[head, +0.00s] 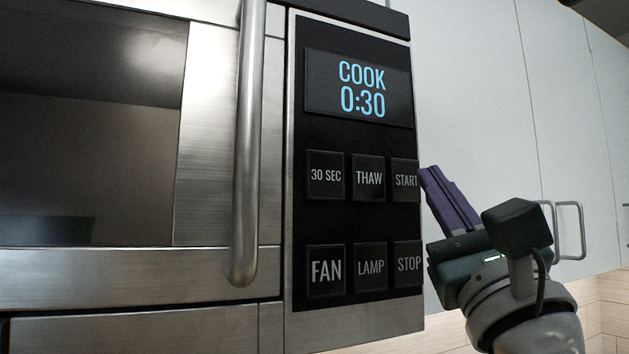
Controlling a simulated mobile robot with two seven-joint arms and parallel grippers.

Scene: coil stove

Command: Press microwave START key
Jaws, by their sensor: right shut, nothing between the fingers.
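The microwave's START key (405,181) is at the right end of the upper key row in the head view. The display (360,88) above the keys reads COOK 0:30 in blue. My right gripper (432,174) is shut and empty, with its purple fingers pointing up and to the left. The fingertips are at the right edge of the START key in the picture. I cannot tell whether they touch it. My left gripper is not in view.
The THAW key (369,178) is left of START, and the STOP key (408,265) is below it. A vertical metal door handle (249,150) stands out left of the panel. White cabinets (480,100) with metal handles (571,230) are at the right.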

